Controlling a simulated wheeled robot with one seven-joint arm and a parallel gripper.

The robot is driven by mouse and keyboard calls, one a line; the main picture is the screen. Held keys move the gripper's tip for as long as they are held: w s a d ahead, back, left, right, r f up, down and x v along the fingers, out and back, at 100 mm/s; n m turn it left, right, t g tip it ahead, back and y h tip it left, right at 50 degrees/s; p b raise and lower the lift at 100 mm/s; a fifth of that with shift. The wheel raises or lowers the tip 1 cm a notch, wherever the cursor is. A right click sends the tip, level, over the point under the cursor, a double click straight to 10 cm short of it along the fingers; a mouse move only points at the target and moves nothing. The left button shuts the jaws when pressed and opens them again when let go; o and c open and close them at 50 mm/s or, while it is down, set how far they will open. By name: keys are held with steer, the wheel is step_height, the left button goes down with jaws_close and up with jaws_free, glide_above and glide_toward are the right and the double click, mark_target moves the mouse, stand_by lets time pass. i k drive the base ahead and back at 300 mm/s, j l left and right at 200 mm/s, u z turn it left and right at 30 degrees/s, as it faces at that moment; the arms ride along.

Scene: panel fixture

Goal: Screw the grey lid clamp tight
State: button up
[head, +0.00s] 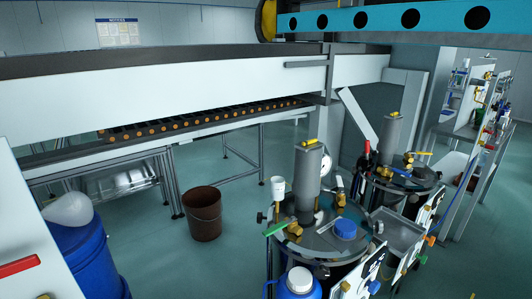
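The near steel vessel (325,238) stands at lower centre with a round lid, and a second vessel (405,180) stands behind it to the right. The near lid carries a tall grey cylinder (308,178), a blue cap (345,229), brass fittings (295,229) and a green lever (276,229). Small dark knobs (262,217) sit around its rim. I cannot tell which small part is the grey lid clamp, or whether it is tight. My gripper is not in view.
A brown bucket (202,213) stands on the floor left of the near vessel. A blue drum (83,255) is at lower left, and a blue bottle with a white cap (299,284) is at the bottom. A long roller conveyor (200,119) runs behind. Floor between bucket and vessel is clear.

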mark_target(378, 225)
steer(key=u, duration=0.3)
steer(key=i+l+u, duration=0.1)
steer(key=l+u, duration=0.25)
steer(key=l, duration=0.15)
steer(key=l+u, duration=0.3)
steer(key=l, duration=0.2)
steer(key=l+u, duration=0.25)
steer(key=l, duration=2.05)
